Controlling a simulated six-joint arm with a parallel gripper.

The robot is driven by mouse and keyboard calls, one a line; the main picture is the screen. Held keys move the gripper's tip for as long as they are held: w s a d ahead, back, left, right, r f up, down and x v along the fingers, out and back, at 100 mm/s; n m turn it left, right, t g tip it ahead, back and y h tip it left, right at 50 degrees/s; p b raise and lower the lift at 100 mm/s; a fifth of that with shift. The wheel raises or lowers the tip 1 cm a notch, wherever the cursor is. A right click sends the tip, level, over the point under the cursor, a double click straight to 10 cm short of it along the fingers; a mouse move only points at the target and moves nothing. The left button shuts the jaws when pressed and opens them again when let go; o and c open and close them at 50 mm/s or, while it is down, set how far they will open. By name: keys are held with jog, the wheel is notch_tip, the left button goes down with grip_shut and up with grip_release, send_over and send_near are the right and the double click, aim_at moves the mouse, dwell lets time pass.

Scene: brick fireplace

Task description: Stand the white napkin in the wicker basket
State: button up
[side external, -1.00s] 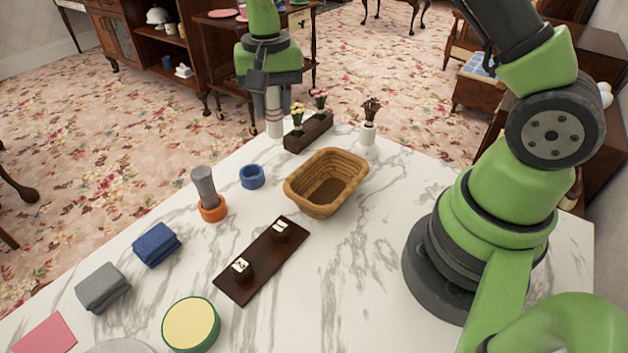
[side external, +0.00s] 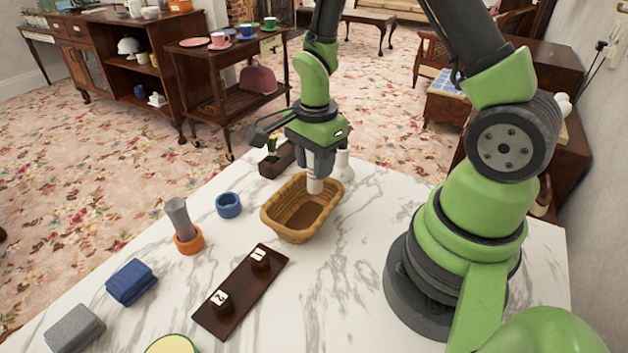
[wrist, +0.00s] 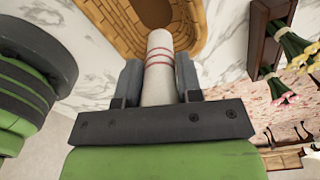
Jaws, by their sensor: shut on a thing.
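My gripper (side external: 318,172) is shut on the white napkin (side external: 315,186), a rolled upright cylinder with red stripes. The napkin is over the far right end of the wicker basket (side external: 283,228); whether its lower end is below the rim is hard to tell. The basket is tan, oval and open, and nothing else shows inside. In the wrist view the napkin (wrist: 158,65) sits between both fingers, its far end against the opening of the basket (wrist: 110,35).
A planter of flowers (side external: 275,163) and a white vase (side external: 343,163) stand close behind the basket. A blue ring (side external: 228,205), a grey roll (side external: 178,215) in an orange ring (side external: 190,244) and a dark numbered board (side external: 240,292) lie left and in front. Bare marble lies right of the basket.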

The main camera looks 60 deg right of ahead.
jog(key=shift+f, duration=1.9)
jog(key=shift+f, duration=0.15)
jog(key=o, duration=0.6)
jog(key=shift+o, duration=0.2)
